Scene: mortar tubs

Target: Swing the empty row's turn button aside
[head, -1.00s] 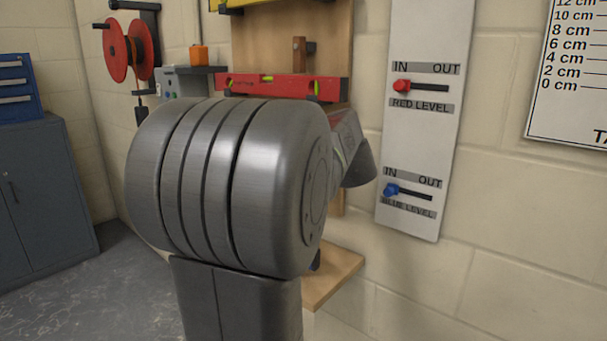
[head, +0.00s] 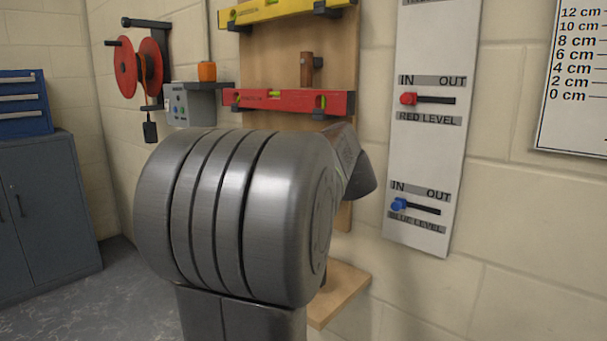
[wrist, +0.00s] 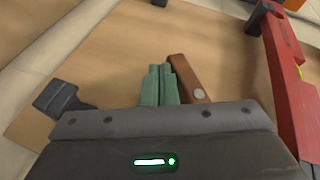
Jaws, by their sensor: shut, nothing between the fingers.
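In the wrist view a brown wooden turn button (wrist: 188,77) with a silver pivot sits on the wooden board (wrist: 115,60), between the red level and a dark bracket (wrist: 60,98) holding nothing. My gripper (wrist: 160,70) has its green fingers together and empty, just left of the button. I cannot tell whether they touch it. In the head view my arm hides the gripper and this button. Another brown turn button (head: 306,68) stands upright above the red level (head: 290,101), which also shows in the wrist view (wrist: 288,85).
A yellow level (head: 280,10) is on the upper row. A white panel (head: 428,150) has a red slider (head: 408,98) and a blue slider (head: 398,204), both at IN. A grey control box (head: 190,105) and a red reel (head: 150,68) are on the left. A wooden ledge (head: 340,290) juts out below.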

